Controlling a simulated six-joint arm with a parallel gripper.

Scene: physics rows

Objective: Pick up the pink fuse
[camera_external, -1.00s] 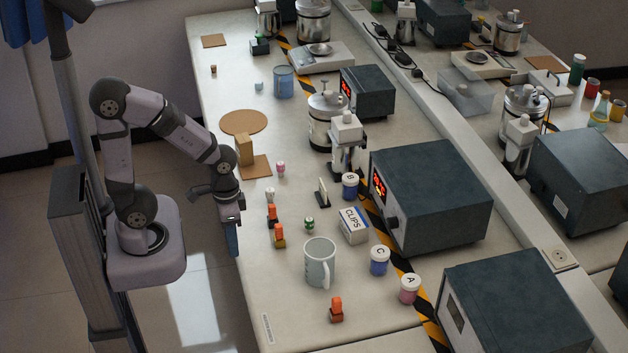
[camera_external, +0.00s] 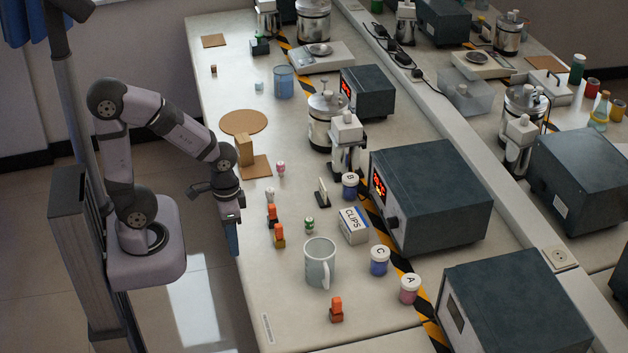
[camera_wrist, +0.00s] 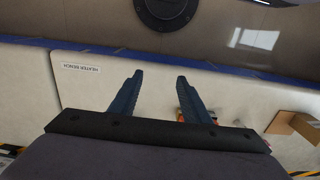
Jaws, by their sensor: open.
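The pink fuse (camera_external: 281,168) is a small pink and pale cylinder standing upright on the pale bench, right of a cork square. My gripper (camera_external: 233,236) points down at the bench's left edge, lower left of the pink fuse and apart from it. In the wrist view my gripper (camera_wrist: 159,75) is open, with two dark blue fingers apart and nothing between them. I cannot make out the pink fuse in the wrist view.
Orange-topped blocks (camera_external: 272,216), a small pale cylinder (camera_external: 270,195) and a green cylinder (camera_external: 309,226) stand near my gripper. A wooden block (camera_external: 244,150) stands left of the fuse. A mug (camera_external: 320,264) and a CLIPS box (camera_external: 353,226) stand to the right.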

